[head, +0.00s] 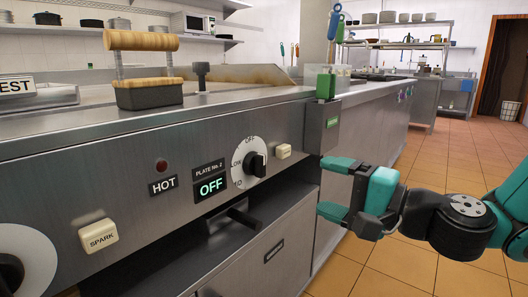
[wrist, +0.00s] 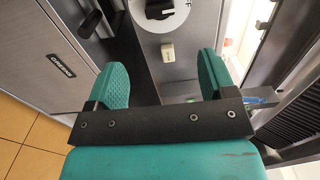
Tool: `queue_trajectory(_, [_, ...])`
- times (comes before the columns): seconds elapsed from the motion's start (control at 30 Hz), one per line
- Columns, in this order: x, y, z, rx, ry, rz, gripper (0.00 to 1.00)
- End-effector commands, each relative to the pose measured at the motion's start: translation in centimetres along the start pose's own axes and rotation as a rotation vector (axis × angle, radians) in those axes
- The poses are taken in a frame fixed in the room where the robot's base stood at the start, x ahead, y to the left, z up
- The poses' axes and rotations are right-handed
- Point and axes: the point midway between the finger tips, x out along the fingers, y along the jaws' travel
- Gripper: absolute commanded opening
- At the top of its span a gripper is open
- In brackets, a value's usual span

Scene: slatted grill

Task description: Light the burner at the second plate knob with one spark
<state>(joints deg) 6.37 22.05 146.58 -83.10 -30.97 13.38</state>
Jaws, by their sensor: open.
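The second plate knob (head: 256,165) is black on a white dial marked OFF, LOW and 10, on the grill's front panel. The sign beside it reads PLATE No. 2 and the display (head: 211,187) below reads OFF. A small cream button (head: 283,151) sits right of the knob; its lettering is too small to read. My gripper (head: 328,187) is open and empty, right of the knob and apart from the panel. In the wrist view the button (wrist: 167,52) shows between the open fingers, with the knob (wrist: 160,10) beyond it at the top edge.
A cream SPARK button (head: 98,237) and another black knob (head: 10,272) are at the far left. A black handle (head: 232,220) juts out below the second knob. A green-topped box (head: 325,88) stands at the grill's right corner. The tiled floor to the right is clear.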

Motion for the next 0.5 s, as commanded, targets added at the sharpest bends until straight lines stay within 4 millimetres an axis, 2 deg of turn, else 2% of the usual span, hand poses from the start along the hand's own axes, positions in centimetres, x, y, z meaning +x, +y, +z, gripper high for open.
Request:
queue_trajectory(0.07, [1.6,-0.8,0.1,0.004,-0.007,0.003,0.77])
queue_trajectory(0.5, [11.2,-0.3,0.2,-0.005,-0.006,-0.001,0.77])
